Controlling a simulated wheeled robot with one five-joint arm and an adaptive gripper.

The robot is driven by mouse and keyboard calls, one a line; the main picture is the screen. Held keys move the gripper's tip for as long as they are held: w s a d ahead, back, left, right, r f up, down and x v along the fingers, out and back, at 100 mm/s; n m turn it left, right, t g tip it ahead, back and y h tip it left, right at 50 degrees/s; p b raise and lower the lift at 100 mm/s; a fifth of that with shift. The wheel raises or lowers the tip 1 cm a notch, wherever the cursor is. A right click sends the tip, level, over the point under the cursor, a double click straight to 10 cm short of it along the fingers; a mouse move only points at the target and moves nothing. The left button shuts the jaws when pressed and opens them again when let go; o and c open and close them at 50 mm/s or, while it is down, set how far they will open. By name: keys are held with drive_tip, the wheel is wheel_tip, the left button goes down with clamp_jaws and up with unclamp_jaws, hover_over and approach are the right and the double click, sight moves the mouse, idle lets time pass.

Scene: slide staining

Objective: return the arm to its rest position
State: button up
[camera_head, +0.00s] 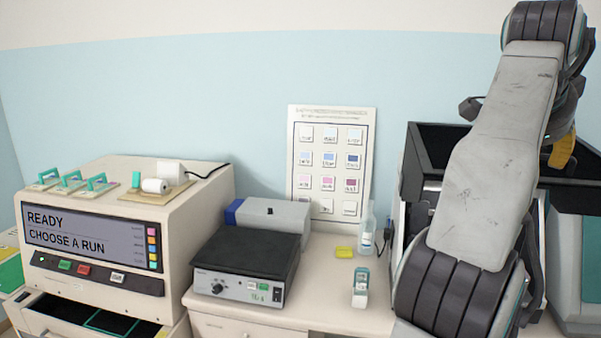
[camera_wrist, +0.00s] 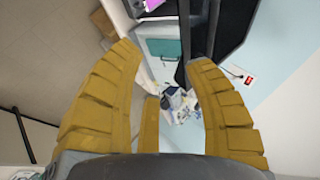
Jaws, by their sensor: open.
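My arm rises at the right of the head view, in front of the bench and the wall. My gripper shows in the wrist view (camera_wrist: 165,62) with its yellow fingers spread apart and nothing between them. In the head view only a small yellow part of it (camera_head: 563,149) shows behind the arm, at the right. The gripper is raised above the black open-topped bin and touches nothing that I can see. The arm hides part of the bin and of the bench's right end.
A staining machine (camera_head: 95,277) with a "READY, CHOOSE A RUN" screen stands left, its lower drawer open. A hotplate (camera_head: 245,262), a colour chart (camera_head: 331,160) and a clear bottle (camera_head: 367,235) stand mid-bench. The black bin (camera_head: 430,150) is close behind my arm. Wall space above the bench is free.

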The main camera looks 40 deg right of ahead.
drive_tip(key=d+f+n+y, duration=0.1)
drive_tip(key=d+f+n, duration=0.5)
drive_tip(key=f+n, duration=0.45)
drive_tip(key=w+a+f+n+y, duration=0.1)
drive_tip(key=w+a+f, duration=0.25)
drive_tip(key=f, duration=0.25)
drive_tip(key=w+a+f+n+y, duration=0.1)
drive_tip(key=w+a+f+n, duration=0.1)
drive_tip(key=a+f, duration=0.3)
drive_tip(key=w+a+f+n+t+y+b, duration=0.1)
drive_tip(key=w+a+f+n+y, duration=0.2)
drive_tip(key=a+f, duration=0.55)
drive_tip(key=w+a+f+n+y+b, duration=0.1)
drive_tip(key=w+a+f+n, duration=0.3)
drive_tip(key=a, duration=0.7)
drive_tip(key=w+a+f+n+t+y+b, duration=0.1)
drive_tip(key=a+n, duration=0.3)
drive_tip(key=a, duration=0.6)
drive_tip(key=w+a+f+n+t+y+b, duration=0.1)
drive_tip(key=a+n, duration=0.4)
drive_tip(key=a, duration=0.6)
drive_tip(key=shift+w+a+f+t+b, duration=0.15)
drive_tip(key=shift+a+f+t+b, duration=0.2)
drive_tip(key=shift+f+t, duration=0.4)
